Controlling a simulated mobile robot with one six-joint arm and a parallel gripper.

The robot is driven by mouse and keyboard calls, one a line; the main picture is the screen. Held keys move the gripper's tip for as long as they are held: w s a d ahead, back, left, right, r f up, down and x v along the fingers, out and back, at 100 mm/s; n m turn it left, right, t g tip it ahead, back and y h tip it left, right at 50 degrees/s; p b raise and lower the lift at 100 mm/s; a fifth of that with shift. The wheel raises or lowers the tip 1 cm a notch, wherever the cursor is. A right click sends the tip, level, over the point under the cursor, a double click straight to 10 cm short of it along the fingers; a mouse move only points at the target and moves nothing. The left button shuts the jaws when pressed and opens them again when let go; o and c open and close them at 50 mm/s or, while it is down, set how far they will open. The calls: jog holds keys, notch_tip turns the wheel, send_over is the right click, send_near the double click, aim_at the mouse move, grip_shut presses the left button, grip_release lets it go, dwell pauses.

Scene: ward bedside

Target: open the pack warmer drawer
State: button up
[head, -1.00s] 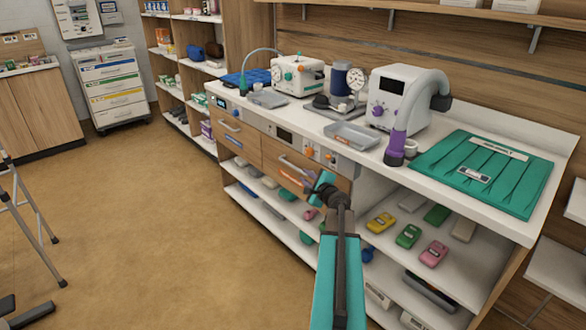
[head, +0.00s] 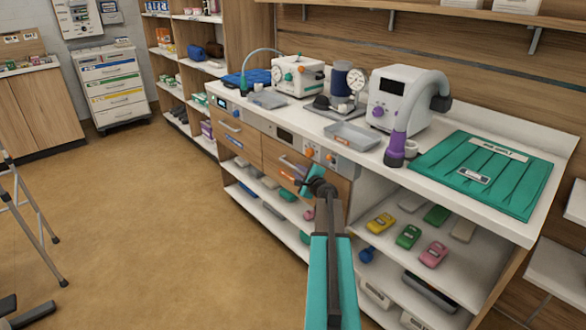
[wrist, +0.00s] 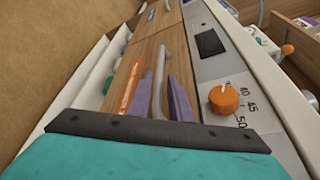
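The wooden drawer (head: 275,155) with an orange label sits under the counter. It looks shut. Its pale bar handle (head: 291,166) is at the top of its front. In the wrist view, the drawer front (wrist: 130,72) and its handle (wrist: 161,65) are close ahead. My gripper (head: 302,172) is at this drawer, partly hidden by my arm. In the wrist view, the two purple fingers of my gripper (wrist: 162,92) stand apart, one on each side of the handle. A narrow gap seems to show beside the handle; contact is unclear.
An orange dial (wrist: 224,99) marked with numbers and a dark display (wrist: 210,43) are on the panel beside the drawer. Another wooden drawer (head: 232,133) is to the left. Open shelves (head: 385,235) with coloured packs lie below and right.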

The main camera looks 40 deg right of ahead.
aim_at(295, 168)
jog(key=shift+x, duration=2.85)
grip_shut()
jog(key=shift+a, duration=0.15)
